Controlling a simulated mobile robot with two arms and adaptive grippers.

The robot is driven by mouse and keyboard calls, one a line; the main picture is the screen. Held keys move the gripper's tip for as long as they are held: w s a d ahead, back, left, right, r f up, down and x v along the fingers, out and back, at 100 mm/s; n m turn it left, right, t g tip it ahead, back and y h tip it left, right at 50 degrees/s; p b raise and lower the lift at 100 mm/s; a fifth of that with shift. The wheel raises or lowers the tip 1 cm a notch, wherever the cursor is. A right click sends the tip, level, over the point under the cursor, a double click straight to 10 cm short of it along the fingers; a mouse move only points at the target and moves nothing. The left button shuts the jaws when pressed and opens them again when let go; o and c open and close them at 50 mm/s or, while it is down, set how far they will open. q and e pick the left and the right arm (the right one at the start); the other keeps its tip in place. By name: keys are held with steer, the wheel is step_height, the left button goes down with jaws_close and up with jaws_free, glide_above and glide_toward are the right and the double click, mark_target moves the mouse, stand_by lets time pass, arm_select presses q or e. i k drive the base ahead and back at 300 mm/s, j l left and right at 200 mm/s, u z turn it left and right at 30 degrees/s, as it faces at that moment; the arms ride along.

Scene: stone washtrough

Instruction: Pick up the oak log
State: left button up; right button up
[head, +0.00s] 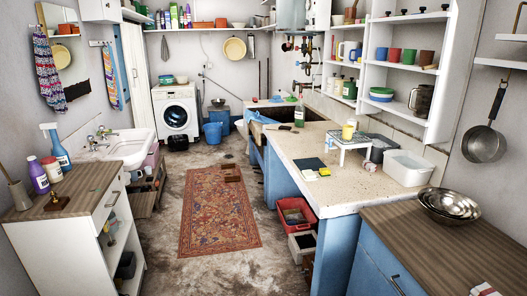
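I cannot make out an oak log for certain. A small reddish-brown object (231,173) lies on the far right part of the patterned rug (217,215), and it is too small to tell whether it is wood. Neither of my grippers is in view.
A stone-topped counter with blue sides (318,165) runs along the right, holding a white stand (347,146) and white tub (407,168). A red crate (296,214) stands at its foot. A wooden-topped cabinet (75,195) is at left. A washing machine (176,112) stands at the back.

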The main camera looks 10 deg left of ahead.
mark_target(232, 166)
steer(key=i+j+u, duration=0.35)
steer(key=i, duration=0.65)
steer(key=i+u, duration=0.3)
steer(key=i, duration=3.05)
